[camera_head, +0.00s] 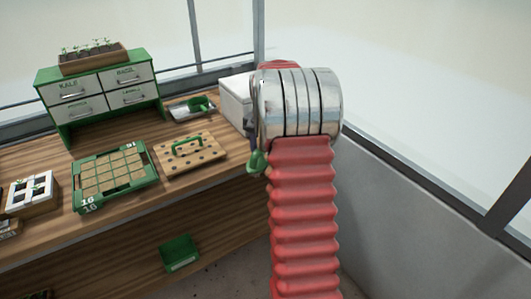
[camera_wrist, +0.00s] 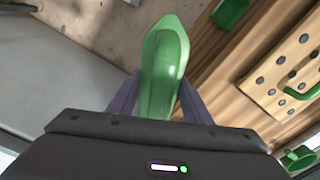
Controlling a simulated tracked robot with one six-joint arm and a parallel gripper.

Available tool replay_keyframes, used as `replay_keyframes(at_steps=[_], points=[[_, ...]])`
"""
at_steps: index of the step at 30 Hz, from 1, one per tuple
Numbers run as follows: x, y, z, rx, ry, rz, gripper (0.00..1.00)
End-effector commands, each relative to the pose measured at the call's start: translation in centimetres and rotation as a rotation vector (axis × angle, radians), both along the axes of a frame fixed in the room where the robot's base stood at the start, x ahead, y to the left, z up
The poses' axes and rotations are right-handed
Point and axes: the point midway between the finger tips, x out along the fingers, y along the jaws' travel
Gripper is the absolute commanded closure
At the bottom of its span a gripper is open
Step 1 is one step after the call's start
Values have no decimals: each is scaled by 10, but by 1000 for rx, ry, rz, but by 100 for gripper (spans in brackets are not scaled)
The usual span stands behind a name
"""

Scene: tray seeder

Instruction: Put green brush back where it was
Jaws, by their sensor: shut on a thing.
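The green brush (camera_wrist: 163,75) is between the two fingers of my gripper (camera_wrist: 158,98) in the wrist view. The jaws are shut on it, and its rounded green end points away from my wrist. Its bristles cannot be made out. In the head view a small green part of the brush (camera_head: 257,161) shows at the left of my arm, beside the right end of the wooden bench (camera_head: 225,185). Most of my gripper is hidden there behind my arm. The place where the brush was cannot be told from these frames.
On the bench are a green drawer cabinet (camera_head: 108,78), a green cell tray (camera_head: 152,170), a holed board with a green handle (camera_head: 205,160), a metal pan with a green scoop (camera_head: 200,104) and a white box (camera_head: 236,98). A green bin (camera_head: 180,255) sits below.

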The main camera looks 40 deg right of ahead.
Motion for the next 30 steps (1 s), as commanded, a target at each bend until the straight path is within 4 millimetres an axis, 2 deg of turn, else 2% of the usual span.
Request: replay_keyframes(at_steps=[5, 9, 15, 24, 27, 30], points=[[16, 44, -14, -4, 3, 301, 76], [32, 97, -25, -5, 8, 567, 76], [47, 173, -37, -6, 12, 871, 76], [52, 285, -47, 2, 23, 1152, 76], [51, 318, -47, 4, 27, 1209, 76], [52, 341, -45, 3, 26, 1252, 76]])
